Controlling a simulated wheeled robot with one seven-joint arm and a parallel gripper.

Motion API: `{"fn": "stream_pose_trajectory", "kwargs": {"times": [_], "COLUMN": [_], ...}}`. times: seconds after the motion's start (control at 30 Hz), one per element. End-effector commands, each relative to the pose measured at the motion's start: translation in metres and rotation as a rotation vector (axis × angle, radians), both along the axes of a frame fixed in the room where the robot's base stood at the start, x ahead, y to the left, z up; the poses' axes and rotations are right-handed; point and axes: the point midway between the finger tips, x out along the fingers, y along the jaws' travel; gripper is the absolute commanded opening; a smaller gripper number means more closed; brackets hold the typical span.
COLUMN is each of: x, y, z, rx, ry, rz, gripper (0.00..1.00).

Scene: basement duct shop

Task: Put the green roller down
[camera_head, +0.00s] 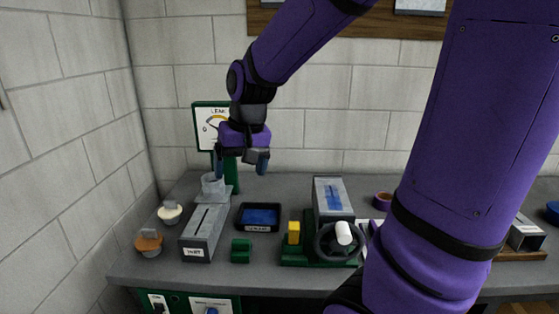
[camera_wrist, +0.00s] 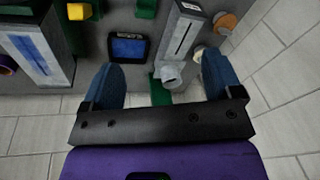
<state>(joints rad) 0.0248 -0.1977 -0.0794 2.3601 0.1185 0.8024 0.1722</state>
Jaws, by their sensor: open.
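My gripper (camera_head: 241,167) is open, with its blue fingertips apart, and hangs above the back left of the bench in front of the gauge board. In the wrist view nothing is held between the fingertips (camera_wrist: 163,75). A small green block-like piece (camera_head: 241,251) rests on the bench near the front, and it shows at the top edge of the wrist view (camera_wrist: 146,8). It is the only loose green piece I see; I cannot tell if it is the roller. A dark tray with a blue floor (camera_head: 258,216) lies behind it, apparently empty.
A grey slotted box (camera_head: 204,233) and a grey cup (camera_head: 212,184) stand left of the tray. Orange (camera_head: 149,242) and cream (camera_head: 170,213) knobbed pieces lie farther left. A green fixture with a wheel (camera_head: 300,252) stands right. The green-framed gauge (camera_head: 211,126) rises behind.

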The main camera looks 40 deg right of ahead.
Motion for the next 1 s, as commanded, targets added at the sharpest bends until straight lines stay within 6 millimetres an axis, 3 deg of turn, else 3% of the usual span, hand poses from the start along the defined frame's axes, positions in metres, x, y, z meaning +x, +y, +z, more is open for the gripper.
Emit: {"fn": "stream_pose_trajectory", "kwargs": {"times": [0.3, 0.6, 0.8, 1.0], "x": [-0.062, -0.12, -0.142, -0.148], "y": [0.014, 0.021, 0.023, 0.024], "z": [0.044, 0.066, 0.07, 0.071], "rx": [-0.064, -0.142, -0.18, -0.19], "ry": [-0.129, -0.235, -0.277, -0.284], "rz": [0.141, 0.259, 0.303, 0.315], "gripper": [0.85, 0.85, 0.85, 0.85]}}
